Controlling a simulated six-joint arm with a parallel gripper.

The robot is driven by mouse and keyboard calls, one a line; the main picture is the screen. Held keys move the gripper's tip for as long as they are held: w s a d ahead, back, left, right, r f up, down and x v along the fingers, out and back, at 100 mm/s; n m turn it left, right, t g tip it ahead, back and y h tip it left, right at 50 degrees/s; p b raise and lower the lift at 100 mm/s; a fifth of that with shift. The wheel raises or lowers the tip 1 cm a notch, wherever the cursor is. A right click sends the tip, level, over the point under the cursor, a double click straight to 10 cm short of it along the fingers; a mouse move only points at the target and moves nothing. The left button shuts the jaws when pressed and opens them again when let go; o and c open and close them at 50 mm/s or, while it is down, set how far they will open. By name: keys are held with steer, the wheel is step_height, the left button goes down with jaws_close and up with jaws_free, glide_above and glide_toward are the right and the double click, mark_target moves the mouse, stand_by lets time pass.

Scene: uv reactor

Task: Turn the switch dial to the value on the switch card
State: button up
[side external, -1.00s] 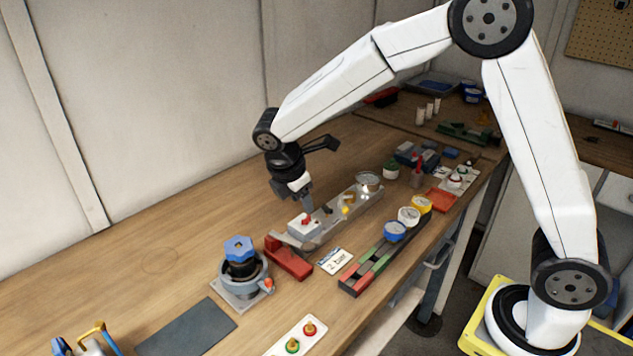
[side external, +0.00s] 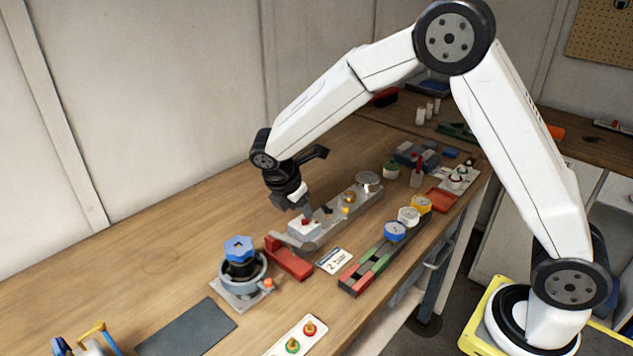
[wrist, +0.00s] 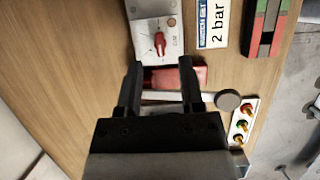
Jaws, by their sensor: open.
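The switch dial (wrist: 158,43) is a red knob on a pale plate with small markings, beyond my fingertips at the top of the wrist view. The pointer's exact value is too small to read. In the side view the pale switch box (side external: 304,231) stands under my gripper (side external: 306,210), which partly hides it. My gripper (wrist: 161,66) is open and empty, its two black fingers apart and not around the dial. The switch card (wrist: 213,24) reads "2 bar" and lies right of the dial; it also shows in the side view (side external: 335,260).
A red block (side external: 289,260) lies in front of the switch box. A rack with blue, white and yellow round-topped pieces (side external: 395,231) stands to the right. A blue-knobbed valve (side external: 239,249) is front left.

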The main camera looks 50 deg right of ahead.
mark_target(303, 219)
steer(key=shift+x, duration=1.6)
steer(key=shift+c, duration=0.2)
jaws_close()
